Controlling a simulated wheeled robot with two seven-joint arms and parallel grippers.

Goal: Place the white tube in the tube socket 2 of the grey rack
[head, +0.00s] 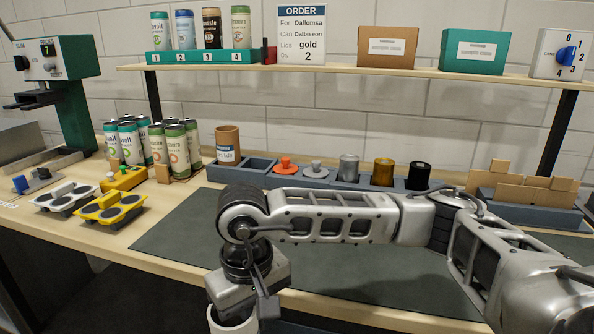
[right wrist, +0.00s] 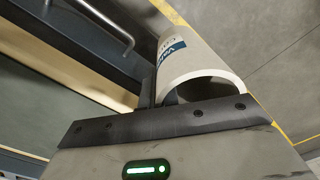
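The white tube (head: 228,323) is at the bottom of the head view, below my right gripper (head: 243,300) and partly cut off by the frame edge. In the right wrist view the white tube (right wrist: 196,66), with a blue-and-white label, is at my right gripper (right wrist: 162,95). The fingers appear shut on its wall near the open rim; their tips are partly hidden. The blue-grey rack (head: 240,178) runs along the back of the table. Its socket numbers cannot be read. My left gripper is not in view.
A brown labelled tube (head: 228,143) stands at the rack's left end. Orange and grey knobbed pieces and grey, gold and black cylinders stand along the rack. Cans (head: 150,145) and lid trays (head: 108,210) are at left. The dark mat (head: 180,235) has free room.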

